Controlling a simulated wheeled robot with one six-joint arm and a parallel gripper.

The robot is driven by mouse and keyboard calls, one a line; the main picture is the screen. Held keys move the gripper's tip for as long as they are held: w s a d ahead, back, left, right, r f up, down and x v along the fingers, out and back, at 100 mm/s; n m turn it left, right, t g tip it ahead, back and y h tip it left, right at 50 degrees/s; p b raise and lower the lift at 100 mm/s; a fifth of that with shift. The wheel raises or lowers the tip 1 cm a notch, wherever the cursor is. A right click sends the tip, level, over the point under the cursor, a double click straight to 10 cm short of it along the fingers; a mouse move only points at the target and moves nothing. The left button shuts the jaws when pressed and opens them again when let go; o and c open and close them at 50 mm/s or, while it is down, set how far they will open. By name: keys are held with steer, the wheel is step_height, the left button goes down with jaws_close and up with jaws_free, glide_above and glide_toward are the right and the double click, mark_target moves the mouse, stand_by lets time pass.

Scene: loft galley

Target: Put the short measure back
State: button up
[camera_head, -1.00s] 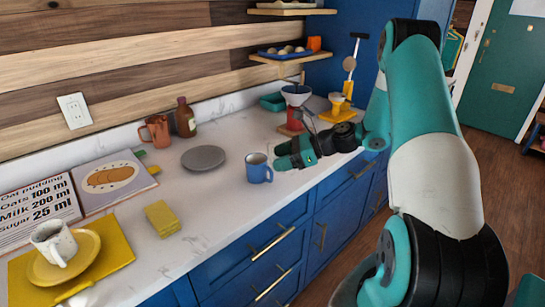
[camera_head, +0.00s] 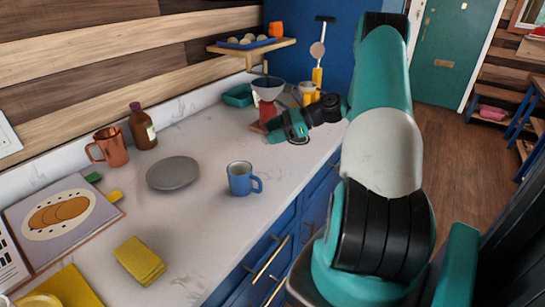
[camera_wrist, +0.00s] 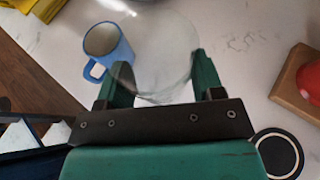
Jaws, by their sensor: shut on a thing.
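My gripper (camera_head: 285,130) is over the far part of the white counter, beyond the blue mug. In the wrist view its two green fingers (camera_wrist: 153,80) stand on either side of a clear, see-through round vessel (camera_wrist: 165,50) and are shut on it. The vessel looks like glass, and I cannot read any marks on it. In the head view I cannot make it out against the counter.
The blue mug (camera_head: 240,180) stands near the front edge, with a grey plate (camera_head: 172,173) left of it. A red stand with a white cone (camera_head: 267,105) is behind my gripper. A copper jug (camera_head: 110,147), brown bottle (camera_head: 142,127) and yellow sponge (camera_head: 139,260) stand left.

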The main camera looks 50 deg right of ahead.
mark_target(274, 167)
step_height(274, 167, down, 9)
steer(key=shift+f+p, duration=0.2)
steer(key=shift+p, duration=0.45)
steer(key=shift+f, duration=0.2)
steer(key=o, duration=1)
steer(key=shift+r, duration=0.15)
